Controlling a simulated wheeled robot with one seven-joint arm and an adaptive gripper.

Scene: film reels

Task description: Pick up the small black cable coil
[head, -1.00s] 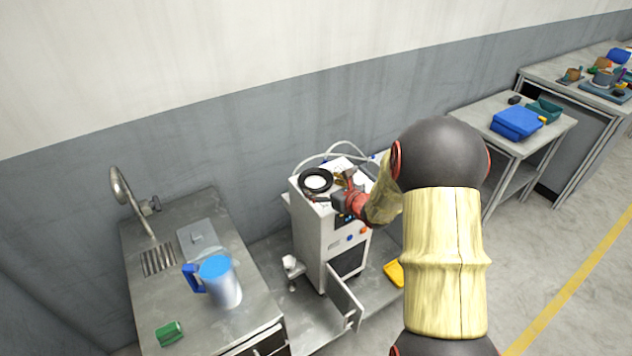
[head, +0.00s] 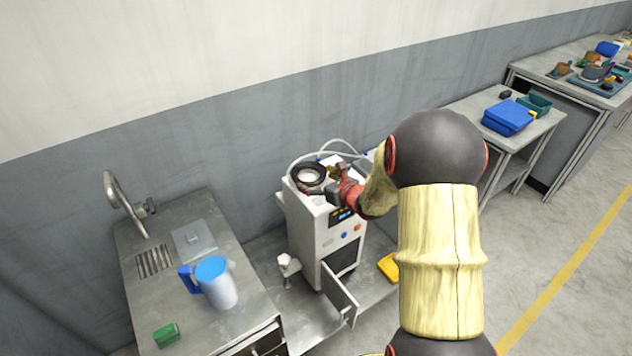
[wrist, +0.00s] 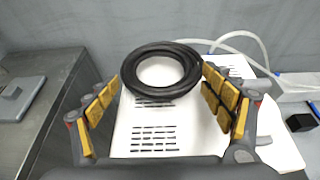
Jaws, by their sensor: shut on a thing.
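The black cable coil (wrist: 160,68) is a thick ring at the top of the white cabinet, and it also shows in the head view (head: 310,187). In the wrist view it sits between the tips of my gripper (wrist: 160,80), whose yellow-padded fingers are spread about as wide as the ring. The fingers are shut on the coil's outer sides. In the head view my gripper (head: 326,186) reaches over the cabinet top from the right and partly hides it. I cannot tell whether the coil is clear of the surface.
The white cabinet (head: 309,226) has vent slots on top, an open lower door (head: 339,292) and pale hoses (wrist: 240,38) behind the coil. A sink counter with a blue-lidded jug (head: 221,290) stands left. A bench with a blue case (head: 507,118) stands right. The wall is close behind.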

